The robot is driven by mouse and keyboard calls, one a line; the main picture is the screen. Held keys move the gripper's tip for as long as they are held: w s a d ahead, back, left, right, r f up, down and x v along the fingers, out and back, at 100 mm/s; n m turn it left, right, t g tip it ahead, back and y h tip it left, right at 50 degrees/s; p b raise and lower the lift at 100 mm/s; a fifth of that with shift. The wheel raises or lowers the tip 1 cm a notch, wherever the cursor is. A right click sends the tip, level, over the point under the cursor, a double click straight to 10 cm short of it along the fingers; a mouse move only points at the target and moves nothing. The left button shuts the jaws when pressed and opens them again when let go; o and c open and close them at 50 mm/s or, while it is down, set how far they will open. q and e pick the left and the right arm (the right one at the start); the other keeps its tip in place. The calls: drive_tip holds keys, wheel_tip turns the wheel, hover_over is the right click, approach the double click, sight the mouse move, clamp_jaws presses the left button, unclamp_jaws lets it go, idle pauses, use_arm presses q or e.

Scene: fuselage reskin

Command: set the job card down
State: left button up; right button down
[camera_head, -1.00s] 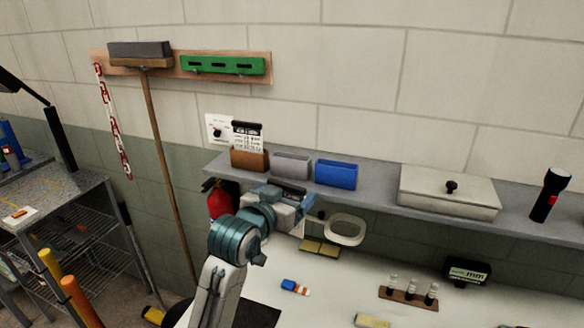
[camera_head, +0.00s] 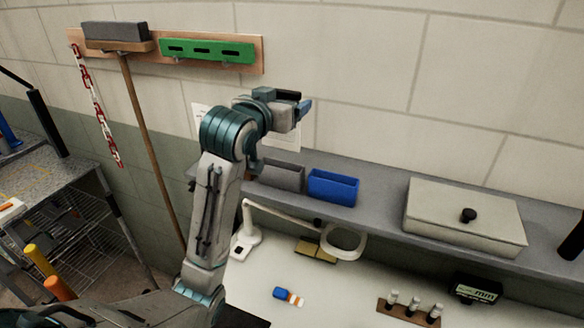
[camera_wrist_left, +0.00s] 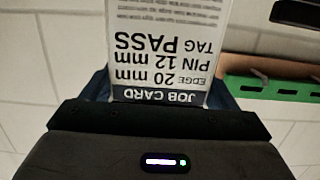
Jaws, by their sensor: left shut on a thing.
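My left gripper (camera_head: 294,108) is raised above the wall shelf, in front of the block wall. It is shut on the job card (camera_wrist_left: 168,45). In the left wrist view the card is white with a dark JOB CARD band, its print upside down, and its far end runs out of the picture. My right gripper is not in view.
On the shelf (camera_head: 380,210) stand a grey bin (camera_head: 282,176), a blue bin (camera_head: 333,187) and a lidded box (camera_head: 463,218). My arm hides the shelf's left part. A green rack (camera_head: 207,50) hangs on the wall. The bench below holds a ring lamp (camera_head: 343,242) and vials.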

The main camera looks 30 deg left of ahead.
sight(280, 146)
use_arm(q)
drive_tip(key=f, duration=0.1)
drive_tip(key=f+p, duration=0.1)
drive_tip(key=f, duration=0.2)
drive_tip(key=shift+s+f+p, duration=0.35)
drive_tip(key=f, duration=0.2)
drive_tip(key=w+f+p, duration=0.1)
drive_tip(key=f, duration=0.1)
drive_tip(key=shift+s+f, duration=0.1)
drive_tip(key=shift+f, duration=0.2)
drive_tip(key=shift+s+f, duration=0.1)
drive_tip(key=o, duration=0.9)
drive_tip(key=shift+f, duration=0.1)
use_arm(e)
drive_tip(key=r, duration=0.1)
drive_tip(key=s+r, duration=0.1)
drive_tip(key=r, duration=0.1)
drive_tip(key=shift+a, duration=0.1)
